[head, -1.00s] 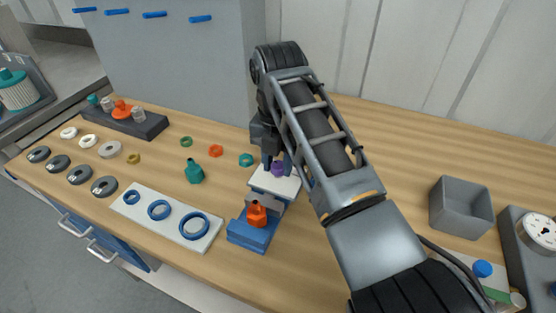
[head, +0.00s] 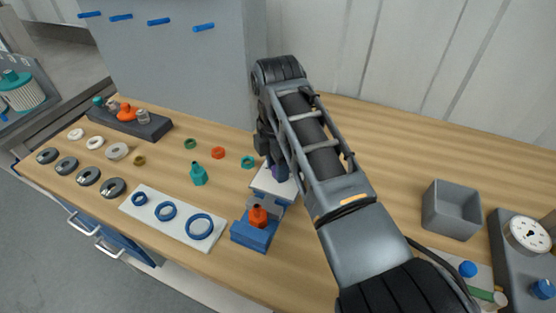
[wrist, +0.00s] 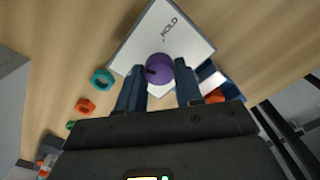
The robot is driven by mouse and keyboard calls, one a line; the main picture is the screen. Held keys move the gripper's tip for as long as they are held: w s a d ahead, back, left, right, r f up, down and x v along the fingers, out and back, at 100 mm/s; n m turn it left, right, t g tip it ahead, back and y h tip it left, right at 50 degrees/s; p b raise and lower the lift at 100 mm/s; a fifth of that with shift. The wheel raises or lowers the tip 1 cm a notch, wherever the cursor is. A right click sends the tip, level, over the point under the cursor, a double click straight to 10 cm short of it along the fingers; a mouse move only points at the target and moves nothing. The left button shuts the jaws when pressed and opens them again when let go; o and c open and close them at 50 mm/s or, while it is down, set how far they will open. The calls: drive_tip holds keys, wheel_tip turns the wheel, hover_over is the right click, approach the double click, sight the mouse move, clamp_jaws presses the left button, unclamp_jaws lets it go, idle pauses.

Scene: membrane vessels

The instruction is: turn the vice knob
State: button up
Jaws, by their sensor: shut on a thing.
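The vice knob (wrist: 159,69) is a round purple knob with a dark mark, on a white plate (wrist: 190,28) lettered "HOLD". My gripper (wrist: 160,90) has its two dark blue fingers on either side of the knob and is shut on it. In the head view my gripper (head: 270,160) reaches down over the plate, and the knob is mostly hidden behind it. The blue vice (head: 252,236) stands on the bench with an orange vessel (head: 258,216) at its front.
A teal vessel (head: 198,174) and small coloured rings stand left of the vice. A white board (head: 176,216) holds blue rings. A grey open bin (head: 452,210) and a gauge (head: 526,234) are at the right. The bench behind the vice is mostly clear.

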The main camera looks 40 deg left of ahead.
drive_tip(key=m+p, duration=0.1)
drive_tip(key=m, duration=0.2)
drive_tip(key=shift+r+m, duration=0.15)
drive_tip(key=shift+m, duration=0.15)
drive_tip(key=m, duration=0.3)
drive_tip(key=shift+w+m+p, duration=0.1)
drive_tip(key=shift+m+p, duration=0.2)
drive_tip(key=shift+p, duration=0.05)
drive_tip(key=m, duration=0.3)
drive_tip(key=shift+m, duration=0.4)
drive_tip(key=shift+w+m, duration=0.1)
drive_tip(key=shift+m, duration=2)
drive_tip(key=o, duration=1)
drive_tip(key=shift+o, duration=0.2)
